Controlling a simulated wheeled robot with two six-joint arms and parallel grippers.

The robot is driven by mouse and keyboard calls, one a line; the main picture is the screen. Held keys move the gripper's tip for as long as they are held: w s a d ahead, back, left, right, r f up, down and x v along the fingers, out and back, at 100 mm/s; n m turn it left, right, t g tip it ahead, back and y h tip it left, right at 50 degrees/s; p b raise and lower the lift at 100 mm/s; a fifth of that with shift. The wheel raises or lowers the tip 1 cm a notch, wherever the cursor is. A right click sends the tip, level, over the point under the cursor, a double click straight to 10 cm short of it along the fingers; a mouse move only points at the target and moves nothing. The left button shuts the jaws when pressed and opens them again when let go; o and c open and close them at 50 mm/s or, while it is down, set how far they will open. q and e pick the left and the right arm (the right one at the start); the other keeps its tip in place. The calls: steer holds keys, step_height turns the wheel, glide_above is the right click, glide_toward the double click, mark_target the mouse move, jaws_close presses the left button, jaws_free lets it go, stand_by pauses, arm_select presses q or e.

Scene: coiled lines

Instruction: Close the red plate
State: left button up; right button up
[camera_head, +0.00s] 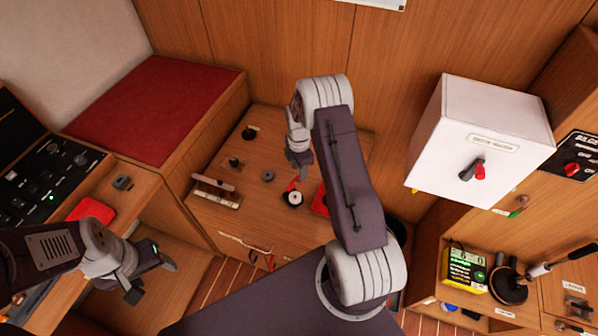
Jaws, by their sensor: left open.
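A flat red piece (319,203) lies on the wooden cabinet top in the middle, mostly hidden behind my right arm. Another flat red piece (92,211) lies on the left bench, above my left forearm. I cannot tell which of them is the red plate. My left gripper (151,277) is open and empty, to the right of and below the left red piece, apart from it. My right gripper (300,162) hangs over the cabinet top, above and left of the middle red piece. Its fingers are close to edge-on, so its opening is unclear.
A round black and white fitting with a red lever (293,197) is on the wooden cabinet (232,218). A white box (488,132) with a red and black switch hangs at right. A yellow-green device (465,269) sits in a shelf below. A red cushion (158,107) lies behind.

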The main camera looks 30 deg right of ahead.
steer(key=shift+f, duration=1.1)
jaws_close()
steer(key=shift+s, duration=0.1)
steer(key=s+a+m, duration=0.1)
steer(key=s+m, duration=0.1)
steer(key=m, duration=0.4)
steer(key=s+a+m+p, duration=0.1)
steer(key=s+m, duration=0.1)
steer(key=m, duration=0.4)
steer(key=s+a+m, duration=0.1)
steer(key=s+m, duration=0.2)
steer(key=m, duration=0.2)
steer(key=shift+a+m+p, duration=0.1)
steer(key=shift+m+p, duration=0.3)
